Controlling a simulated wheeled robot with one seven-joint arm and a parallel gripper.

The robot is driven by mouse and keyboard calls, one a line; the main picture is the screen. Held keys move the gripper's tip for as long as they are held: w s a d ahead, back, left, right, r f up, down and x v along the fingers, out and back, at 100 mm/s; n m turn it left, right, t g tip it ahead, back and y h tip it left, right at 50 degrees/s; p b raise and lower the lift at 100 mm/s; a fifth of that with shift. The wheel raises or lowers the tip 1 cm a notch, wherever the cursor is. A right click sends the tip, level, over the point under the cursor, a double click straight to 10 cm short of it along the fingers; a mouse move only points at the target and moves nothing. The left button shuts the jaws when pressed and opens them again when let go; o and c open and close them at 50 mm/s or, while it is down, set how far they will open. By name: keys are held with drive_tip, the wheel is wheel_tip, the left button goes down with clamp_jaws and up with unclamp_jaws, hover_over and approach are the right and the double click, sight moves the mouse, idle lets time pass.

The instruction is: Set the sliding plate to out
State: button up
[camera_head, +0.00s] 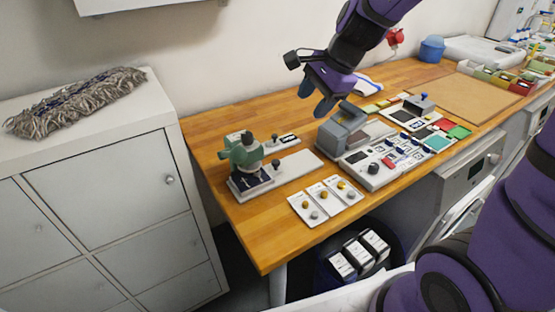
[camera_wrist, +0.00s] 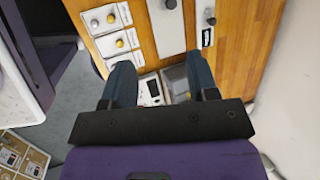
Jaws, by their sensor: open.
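A long pale plate (camera_head: 298,167) with a dark knob (camera_head: 276,163) at its left end lies flat on the wooden table, beside a green press-like device (camera_head: 243,155). It also shows in the wrist view as a pale strip (camera_wrist: 166,30). I take it to be the sliding plate; its setting cannot be read. A small strip with a knob and a black-and-white label (camera_head: 289,138) lies behind it. My gripper (camera_head: 316,97) is open and empty, above the table and behind the right end of the plate. In the wrist view my gripper's fingers (camera_wrist: 160,70) are spread, apart from the plate.
A grey boxy device (camera_head: 345,128) and a control panel (camera_head: 382,165) stand right of the plate. White cards with round knobs (camera_head: 326,199) lie near the front edge. A white cabinet (camera_head: 115,190) with a shaggy mop head (camera_head: 76,100) stands left. The table (camera_head: 245,220) is bare at its front left.

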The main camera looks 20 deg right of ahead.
sight(276, 161)
drive_tip(key=w+a+f+m, duration=0.1)
drive_tip(key=w+f+m, duration=0.2)
drive_tip(key=f, duration=0.5)
drive_tip(key=w+a+f+m, duration=0.2)
drive_tip(key=w+f+m, duration=0.1)
drive_tip(key=f, duration=0.5)
drive_tip(key=w+a+f+m, duration=0.2)
drive_tip(key=w+f+m, duration=0.1)
drive_tip(key=f, duration=0.5)
drive_tip(key=shift+w+a+g, duration=0.2)
drive_tip(key=shift+w+g, duration=0.2)
drive_tip(key=shift+w, duration=0.15)
drive_tip(key=shift+c, duration=0.2)
